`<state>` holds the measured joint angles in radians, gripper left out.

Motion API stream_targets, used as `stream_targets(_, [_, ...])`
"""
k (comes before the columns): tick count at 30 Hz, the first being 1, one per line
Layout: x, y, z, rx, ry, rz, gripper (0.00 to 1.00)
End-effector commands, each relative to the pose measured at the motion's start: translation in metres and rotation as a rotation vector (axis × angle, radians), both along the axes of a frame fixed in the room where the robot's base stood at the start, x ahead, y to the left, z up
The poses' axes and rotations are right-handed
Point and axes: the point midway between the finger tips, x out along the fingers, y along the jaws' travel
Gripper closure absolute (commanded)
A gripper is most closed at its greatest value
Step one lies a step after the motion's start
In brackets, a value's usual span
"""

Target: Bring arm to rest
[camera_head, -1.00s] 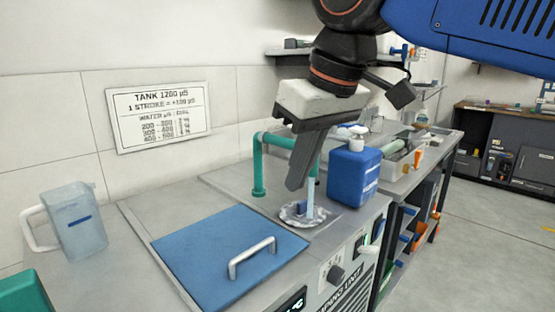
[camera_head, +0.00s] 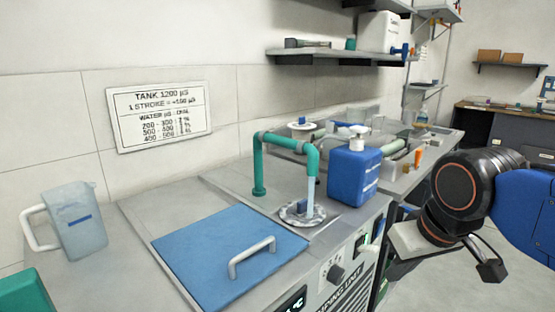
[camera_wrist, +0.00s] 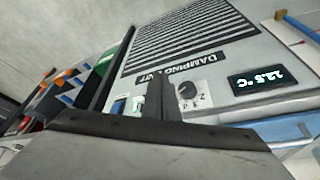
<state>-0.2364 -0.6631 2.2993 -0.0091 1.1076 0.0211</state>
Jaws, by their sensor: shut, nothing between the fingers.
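My gripper (camera_wrist: 160,97) shows in the wrist view with its dark fingers together and nothing between them. In the head view my arm is at the right, beside the unit's front right side and over the floor. The pale gripper body (camera_head: 408,238) hangs low there; its fingertips are hard to make out.
The unit's top carries a blue lid (camera_head: 225,255) with a handle, a teal pipe (camera_head: 285,143) and a blue bottle (camera_head: 352,175). A clear jug (camera_head: 78,222) stands left. Shelves with orange-ended items (camera_wrist: 68,78) lie beside the unit. Open floor is at right.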

Motion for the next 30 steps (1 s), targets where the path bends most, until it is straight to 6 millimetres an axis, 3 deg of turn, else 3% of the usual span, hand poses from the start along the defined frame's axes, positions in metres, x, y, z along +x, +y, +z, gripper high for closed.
stream_targets(6, [-0.021,-0.035,-0.05,0.001,-0.007,-0.113,1.0])
stream_targets(13, [-0.038,-0.056,-0.088,0.001,-0.013,-0.194,1.0])
stream_targets(18, [-0.043,-0.061,-0.098,0.002,-0.016,-0.215,1.0])
stream_targets(30, [-0.043,-0.061,-0.098,0.002,-0.016,-0.215,1.0])
